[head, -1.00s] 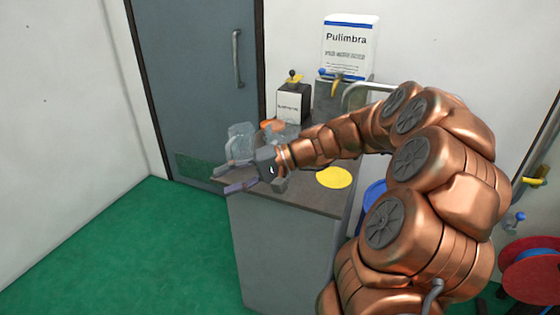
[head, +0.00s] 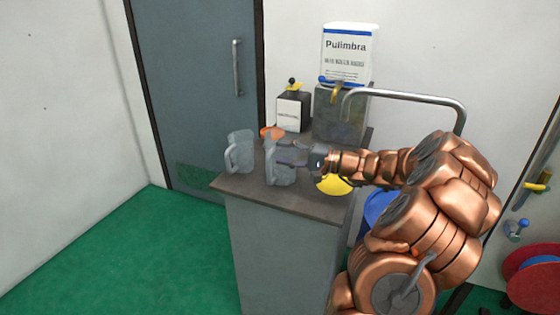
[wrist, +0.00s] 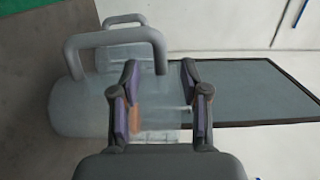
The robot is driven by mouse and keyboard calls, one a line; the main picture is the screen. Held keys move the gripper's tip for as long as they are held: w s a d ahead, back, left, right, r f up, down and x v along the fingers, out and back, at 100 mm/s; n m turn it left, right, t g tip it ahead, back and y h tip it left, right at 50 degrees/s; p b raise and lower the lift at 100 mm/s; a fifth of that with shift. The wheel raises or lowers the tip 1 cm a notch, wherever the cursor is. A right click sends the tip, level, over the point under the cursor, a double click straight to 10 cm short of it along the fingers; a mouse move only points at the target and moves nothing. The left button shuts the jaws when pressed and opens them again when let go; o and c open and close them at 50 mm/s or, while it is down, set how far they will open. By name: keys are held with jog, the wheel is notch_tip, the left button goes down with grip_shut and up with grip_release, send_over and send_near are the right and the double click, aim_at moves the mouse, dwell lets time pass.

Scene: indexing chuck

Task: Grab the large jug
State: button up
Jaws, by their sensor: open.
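Two clear grey jugs with handles stand upright on the counter. The nearer, somewhat taller-looking jug (head: 277,175) is at my gripper, and the other jug (head: 243,150) stands to its left. In the wrist view the nearer jug (wrist: 75,108) fills the left middle, its handle toward the top, and the other jug's handle (wrist: 108,20) shows behind it. My gripper (head: 287,154) is open at the right side of the nearer jug. In the wrist view its fingers (wrist: 158,72) are spread and overlap the jug's right part; I cannot tell whether they touch it.
An orange item (head: 272,131) lies behind the jugs. A black box with a white label (head: 291,112) and a grey block (head: 340,115) stand at the back. A yellow disc (head: 332,185) lies under my arm. A curved metal rail (head: 420,98) rises at the right.

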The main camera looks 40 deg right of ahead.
aim_at(276, 151)
jog(key=shift+p+x, duration=0.35)
jog(key=shift+x, duration=1.5)
jog(key=shift+c, duration=0.2)
grip_shut()
